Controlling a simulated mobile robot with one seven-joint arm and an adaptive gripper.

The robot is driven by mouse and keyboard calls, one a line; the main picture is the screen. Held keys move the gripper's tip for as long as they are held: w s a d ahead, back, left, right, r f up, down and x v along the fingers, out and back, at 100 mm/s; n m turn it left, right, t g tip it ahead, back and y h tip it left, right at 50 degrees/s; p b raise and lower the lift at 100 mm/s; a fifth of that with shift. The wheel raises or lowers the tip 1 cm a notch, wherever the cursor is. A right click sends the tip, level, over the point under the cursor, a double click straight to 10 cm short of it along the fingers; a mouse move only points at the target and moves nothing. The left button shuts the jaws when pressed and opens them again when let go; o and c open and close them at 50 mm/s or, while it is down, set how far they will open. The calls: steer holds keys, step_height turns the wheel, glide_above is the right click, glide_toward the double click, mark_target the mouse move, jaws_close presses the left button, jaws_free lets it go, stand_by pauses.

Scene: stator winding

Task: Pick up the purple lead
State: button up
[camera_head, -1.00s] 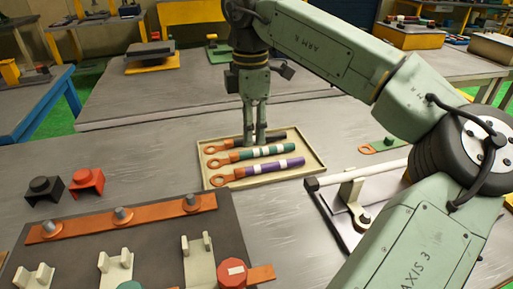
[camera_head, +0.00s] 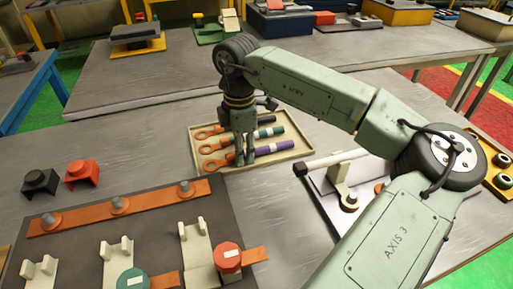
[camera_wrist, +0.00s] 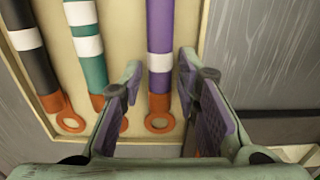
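The purple lead (camera_head: 275,147) lies in a shallow beige tray (camera_head: 298,155), with white bands and an orange ring end at its left. A green-and-white lead (camera_head: 268,132) lies beside it, and a black lead (camera_head: 269,103) lies behind that. My gripper (camera_head: 244,160) points down over the tray and hides part of the leads. In the wrist view my gripper (camera_wrist: 158,75) is open, its fingers on either side of the purple lead (camera_wrist: 160,28), with a gap on both sides. The green lead (camera_wrist: 88,48) is left of the left finger.
Black (camera_head: 39,182) and red (camera_head: 82,174) blocks stand left of the tray. A dark board with an orange bar (camera_head: 120,205), bolts and pale holders is in front. A metal fixture (camera_head: 345,195) stands close to the tray's right. Bare table lies left of the tray.

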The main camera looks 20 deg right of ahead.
steer(key=shift+c, duration=0.5)
jaws_close()
step_height(320, 180, up, 10)
steer(key=b, duration=0.2)
steer(key=shift+b, duration=0.3)
